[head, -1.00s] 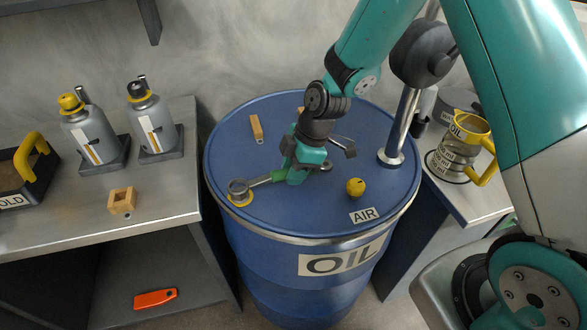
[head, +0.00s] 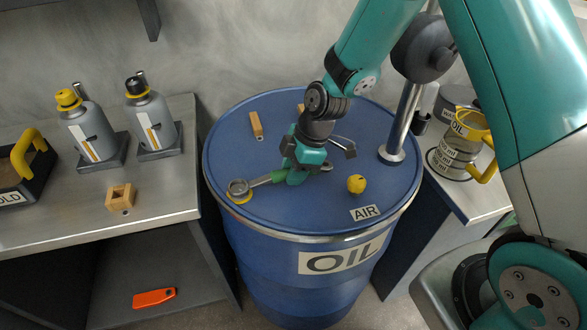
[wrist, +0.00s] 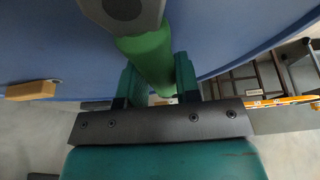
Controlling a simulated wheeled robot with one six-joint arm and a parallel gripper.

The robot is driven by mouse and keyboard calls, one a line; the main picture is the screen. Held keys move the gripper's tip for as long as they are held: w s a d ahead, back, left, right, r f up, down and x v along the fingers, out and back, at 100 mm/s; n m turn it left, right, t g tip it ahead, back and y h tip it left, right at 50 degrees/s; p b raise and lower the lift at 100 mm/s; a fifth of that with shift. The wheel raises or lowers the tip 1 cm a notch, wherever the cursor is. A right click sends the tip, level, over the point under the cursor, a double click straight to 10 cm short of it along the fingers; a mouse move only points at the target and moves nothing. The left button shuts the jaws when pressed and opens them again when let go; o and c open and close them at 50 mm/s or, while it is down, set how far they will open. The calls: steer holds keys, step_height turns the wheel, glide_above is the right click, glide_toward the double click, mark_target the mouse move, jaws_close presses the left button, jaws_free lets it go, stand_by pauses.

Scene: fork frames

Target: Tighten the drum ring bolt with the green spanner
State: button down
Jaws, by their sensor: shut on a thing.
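The green spanner lies low over the top of the blue oil drum (head: 300,225), its grey ring end (head: 238,187) at the drum's left front edge. That end sits over a yellow-ringed spot, where the bolt itself is hidden or too small to make out. My gripper (head: 283,176) is shut on the spanner's green handle, reaching down from above the drum. In the wrist view the green handle (wrist: 150,58) runs between my two fingers, with the grey shank (wrist: 125,8) at the top edge.
A yellow knob (head: 356,184), a wooden block (head: 256,126) and a metal post (head: 402,120) stand on the drum top. A bench (head: 60,228) with two bottles is at left. A yellow-handled jug (head: 456,150) stands at right. An orange object (head: 154,298) lies on the lower shelf.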

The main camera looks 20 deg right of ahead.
mark_target(287, 205)
steer(key=shift+f+b, duration=0.4)
steer(key=shift+f, duration=0.15)
steer(key=shift+r, duration=0.1)
stand_by(0.4)
steer(key=c, duration=1.5)
jaws_free()
jaws_close()
steer(key=shift+s+a+m+t, duration=0.15)
steer(key=shift+s+m+t, duration=0.25)
steer(key=shift+s+m, duration=0.65)
steer(key=shift+s+a+m+t, duration=0.15)
steer(key=shift+s+a+m, duration=0.05)
steer(key=shift+s+m, duration=0.35)
steer(key=shift+s+a+m+t, duration=0.2)
steer(key=shift+s+m, duration=0.2)
steer(key=shift+s, duration=0.15)
steer(key=shift+s+a+m+t+h+b, duration=0.1)
steer(key=shift+s+a+m+t+h, duration=0.1)
steer(key=shift+s+a+m, duration=0.3)
steer(key=shift+s+a+m+t+h+b, duration=0.1)
steer(key=shift+s+a+m+t+h, duration=0.1)
steer(key=shift+s+m, duration=0.45)
steer(key=shift+s+a+m+t+h+b, duration=0.15)
steer(key=shift+s+a+m, duration=0.25)
steer(key=shift+m, duration=0.25)
steer(key=shift+w+d+n, duration=0.5)
steer(key=shift+w+n, duration=0.05)
steer(key=shift+n, duration=0.05)
